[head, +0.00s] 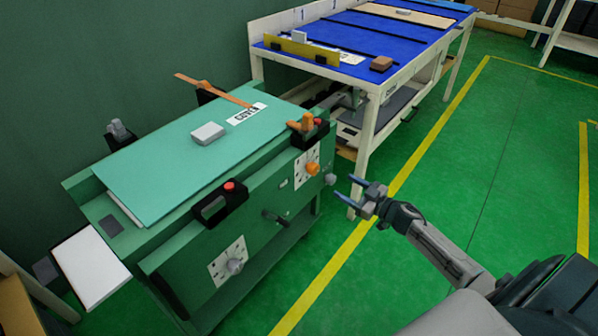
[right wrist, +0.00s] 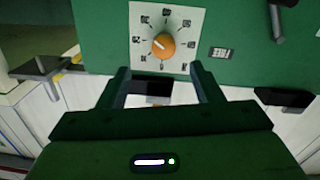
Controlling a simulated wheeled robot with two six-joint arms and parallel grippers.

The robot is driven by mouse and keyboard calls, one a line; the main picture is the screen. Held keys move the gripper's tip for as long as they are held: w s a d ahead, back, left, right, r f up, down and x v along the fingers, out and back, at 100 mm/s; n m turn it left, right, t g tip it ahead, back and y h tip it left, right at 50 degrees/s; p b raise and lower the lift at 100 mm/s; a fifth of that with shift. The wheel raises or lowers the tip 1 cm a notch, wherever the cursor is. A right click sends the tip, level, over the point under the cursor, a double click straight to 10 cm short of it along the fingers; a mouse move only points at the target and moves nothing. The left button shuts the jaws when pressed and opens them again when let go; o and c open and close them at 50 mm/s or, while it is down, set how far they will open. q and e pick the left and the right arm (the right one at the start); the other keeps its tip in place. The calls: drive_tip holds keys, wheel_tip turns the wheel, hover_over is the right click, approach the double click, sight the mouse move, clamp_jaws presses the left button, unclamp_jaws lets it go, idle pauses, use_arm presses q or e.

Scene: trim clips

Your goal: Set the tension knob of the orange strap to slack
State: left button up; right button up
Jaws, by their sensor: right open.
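The orange tension knob (head: 312,168) sits on a white dial plate (head: 300,180) on the front of the green machine. In the right wrist view the orange knob (right wrist: 163,46) is at the top centre, with small symbols around it on its plate (right wrist: 186,66); its exact setting is too small to read. The orange strap (head: 220,92) lies across the machine's back edge, and an orange clip piece (head: 304,123) sits at the near right corner. My right gripper (head: 354,191) is open and empty, to the right of the knob and apart from it. My left gripper is not in view.
A second dial with a grey knob (head: 235,266) and a dark crank handle (head: 275,217) are on the same front. A black box with a red button (head: 230,187) sticks out above. A blue-topped bench (head: 385,40) stands behind. The green floor at right is clear.

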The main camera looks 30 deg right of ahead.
sight(317, 171)
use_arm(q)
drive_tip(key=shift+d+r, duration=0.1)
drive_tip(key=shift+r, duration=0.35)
use_arm(e)
drive_tip(key=shift+y, duration=0.3)
drive_tip(key=x, duration=0.7)
drive_tip(key=r+x, duration=0.1)
drive_tip(key=x, duration=0.3)
drive_tip(key=shift+w+a, duration=0.25)
drive_tip(key=shift+a, duration=0.05)
drive_tip(key=c, duration=1)
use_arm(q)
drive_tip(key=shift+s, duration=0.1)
use_arm(e)
drive_tip(key=shift+n, duration=0.3)
